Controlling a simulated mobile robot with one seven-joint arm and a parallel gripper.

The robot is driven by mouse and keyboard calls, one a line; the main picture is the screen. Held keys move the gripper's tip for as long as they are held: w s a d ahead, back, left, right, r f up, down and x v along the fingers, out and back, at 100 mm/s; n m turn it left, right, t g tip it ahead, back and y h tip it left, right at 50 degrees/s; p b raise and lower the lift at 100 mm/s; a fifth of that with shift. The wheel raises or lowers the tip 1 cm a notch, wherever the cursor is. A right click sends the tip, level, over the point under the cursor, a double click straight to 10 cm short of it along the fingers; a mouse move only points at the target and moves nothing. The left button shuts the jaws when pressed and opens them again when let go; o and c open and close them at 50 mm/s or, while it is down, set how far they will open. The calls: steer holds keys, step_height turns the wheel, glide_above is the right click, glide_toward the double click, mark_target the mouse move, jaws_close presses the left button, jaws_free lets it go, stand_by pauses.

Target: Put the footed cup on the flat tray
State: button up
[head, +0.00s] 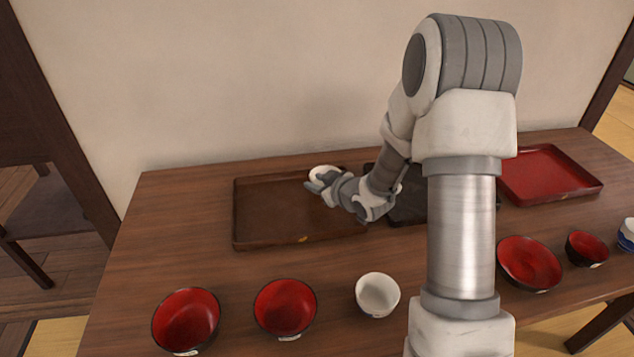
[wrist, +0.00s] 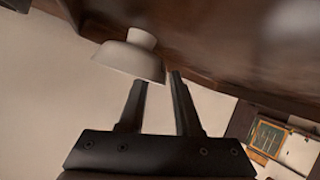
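The footed cup (wrist: 130,60) is small and white with a short foot. It is at my gripper's fingertips (wrist: 160,80) in the wrist view, its rim wall between the two fingers and its foot toward the brown surface. The left finger's tip is hidden behind the cup wall. In the head view the cup (head: 322,171) shows at the end of my gripper (head: 318,183), over the back right of the brown flat tray (head: 243,222). I cannot tell whether the foot touches the tray.
A dark tray (head: 408,210) lies right of the brown one, partly behind my arm. A red tray (head: 548,172) is farther right. Red bowls (head: 187,318) (head: 285,305) (head: 528,262) (head: 587,248), a white cup (head: 378,293) and a blue-white cup (head: 627,234) line the front.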

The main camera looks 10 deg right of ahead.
steer(key=shift+o, duration=0.5)
steer(key=shift+r, duration=0.2)
steer(key=s+d+r+m+g+h+p, duration=0.1)
steer(key=s+d+r+m+h, duration=0.2)
steer(key=s+r, duration=0.5)
steer(key=s+d+r+m+g+h+p, duration=0.1)
steer(key=s+d+r+g+h+p, duration=0.15)
steer(key=s+d+r, duration=0.4)
steer(key=s+a+r+m+g, duration=0.1)
steer(key=s+a+r, duration=0.2)
steer(key=s, duration=0.7)
steer(key=s+a+r+m+g, duration=0.2)
steer(key=s+a+r, duration=0.2)
steer(key=s, duration=0.5)
steer(key=shift+s+a+y+b, duration=0.4)
steer(key=shift+a+y, duration=0.05)
